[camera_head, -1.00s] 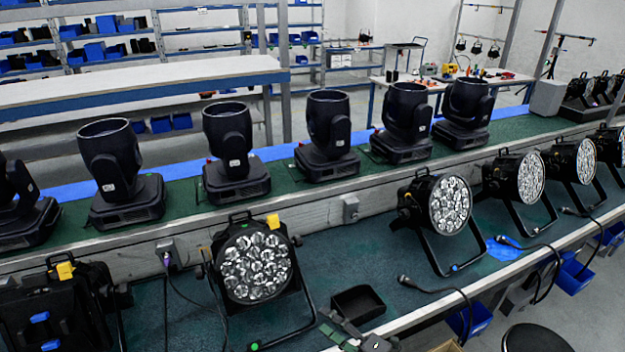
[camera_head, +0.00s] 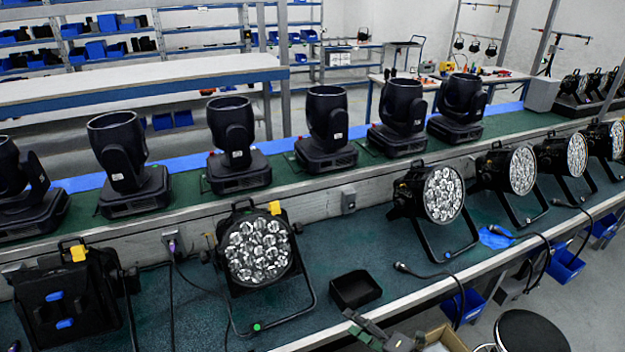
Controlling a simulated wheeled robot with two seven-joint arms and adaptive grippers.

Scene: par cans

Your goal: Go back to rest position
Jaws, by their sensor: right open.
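My right gripper (camera_head: 357,325) shows at the bottom edge, right of centre, with its greenish fingers apart and nothing seen between them. It is just in front of a small black open tray (camera_head: 355,290) on the green bench. The rest of that arm is mostly cut off by the frame. My left gripper is not recognisable in the picture. A par can (camera_head: 258,252) with a many-lens face and a yellow tag stands on the bench left of the tray. Another par can (camera_head: 443,195) stands to the right, with more behind it along the bench.
A black fixture (camera_head: 65,300) with a yellow tag stands at the left. Moving-head lights (camera_head: 232,140) line the raised rear shelf. Cables (camera_head: 430,272) cross the front edge. A cardboard box (camera_head: 445,338) and a round stool (camera_head: 530,332) are at the lower right.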

